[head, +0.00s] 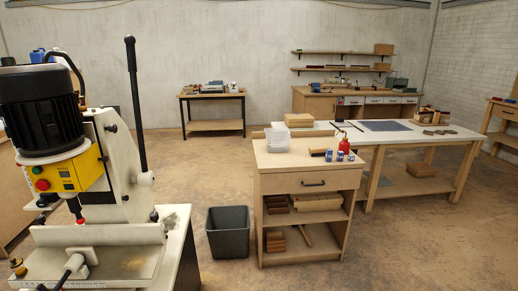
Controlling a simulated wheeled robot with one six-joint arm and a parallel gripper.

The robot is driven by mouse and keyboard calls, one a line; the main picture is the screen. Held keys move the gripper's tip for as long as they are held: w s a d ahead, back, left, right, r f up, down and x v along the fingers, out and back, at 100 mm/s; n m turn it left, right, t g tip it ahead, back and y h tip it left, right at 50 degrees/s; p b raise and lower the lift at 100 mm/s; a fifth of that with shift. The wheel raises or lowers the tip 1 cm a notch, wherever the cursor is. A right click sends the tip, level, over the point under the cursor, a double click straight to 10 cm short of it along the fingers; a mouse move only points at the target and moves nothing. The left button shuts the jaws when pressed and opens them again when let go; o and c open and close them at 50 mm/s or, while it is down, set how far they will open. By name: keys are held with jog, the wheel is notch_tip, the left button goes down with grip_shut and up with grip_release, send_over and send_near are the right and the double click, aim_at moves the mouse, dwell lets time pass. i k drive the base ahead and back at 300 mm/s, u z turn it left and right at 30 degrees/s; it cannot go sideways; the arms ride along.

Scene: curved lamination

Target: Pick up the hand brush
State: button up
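I cannot pick out the hand brush for certain. A small brown, elongated item (318,152) lies on top of the wooden cabinet (285,162), left of the small blue cans; it may be the brush, but it is too small to tell. My gripper is not in view.
A machine with a black motor and yellow box (78,172) stands close at the left. A dark bin (228,232) is beside the cabinet. The cabinet top also holds a clear box (277,141) and a red bottle (344,145). The floor (400,250) at front right is clear.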

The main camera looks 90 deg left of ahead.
aim_at(315, 151)
jog(key=u, duration=2.35)
jog(key=i, duration=3.55)
jog(key=z, duration=0.3)
